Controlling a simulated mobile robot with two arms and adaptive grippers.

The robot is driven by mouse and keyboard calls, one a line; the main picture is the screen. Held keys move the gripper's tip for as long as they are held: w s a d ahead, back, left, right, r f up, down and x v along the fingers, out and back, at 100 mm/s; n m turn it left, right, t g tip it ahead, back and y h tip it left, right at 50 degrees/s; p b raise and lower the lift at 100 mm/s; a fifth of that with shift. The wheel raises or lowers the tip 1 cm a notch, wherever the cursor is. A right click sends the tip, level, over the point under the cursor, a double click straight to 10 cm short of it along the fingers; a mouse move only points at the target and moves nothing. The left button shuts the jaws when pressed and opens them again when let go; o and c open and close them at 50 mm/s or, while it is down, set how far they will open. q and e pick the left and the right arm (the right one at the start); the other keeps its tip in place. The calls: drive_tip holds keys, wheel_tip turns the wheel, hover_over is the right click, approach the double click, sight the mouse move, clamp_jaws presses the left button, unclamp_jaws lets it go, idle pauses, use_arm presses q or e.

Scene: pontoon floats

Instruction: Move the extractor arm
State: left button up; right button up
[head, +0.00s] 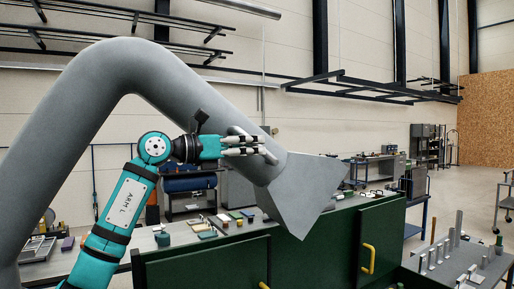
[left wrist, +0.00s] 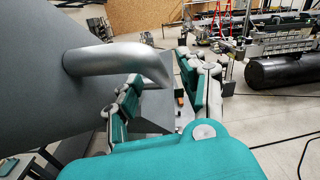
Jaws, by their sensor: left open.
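The extractor arm (head: 135,65) is a thick grey duct. It rises at the left, bends over and slopes down to the right, ending in a grey angular hood (head: 310,190). A grey bent handle (left wrist: 120,58) stands out from the duct in the left wrist view. My left gripper (head: 258,145) is in front of the duct just above the hood. It is open, and in the left wrist view (left wrist: 160,78) the handle's bent end appears between the fingers. I cannot tell whether they touch it. My right gripper is in neither view.
A green cabinet (head: 325,245) with yellow handles stands below the hood, with small items on its top. A bench with upright metal pieces (head: 455,255) is at the lower right. A black cylinder (left wrist: 285,70) lies at the right in the wrist view. Open floor shows beyond the cabinet.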

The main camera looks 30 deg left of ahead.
use_arm(q)
drive_tip(key=v, duration=1)
drive_tip(key=shift+f, duration=0.1)
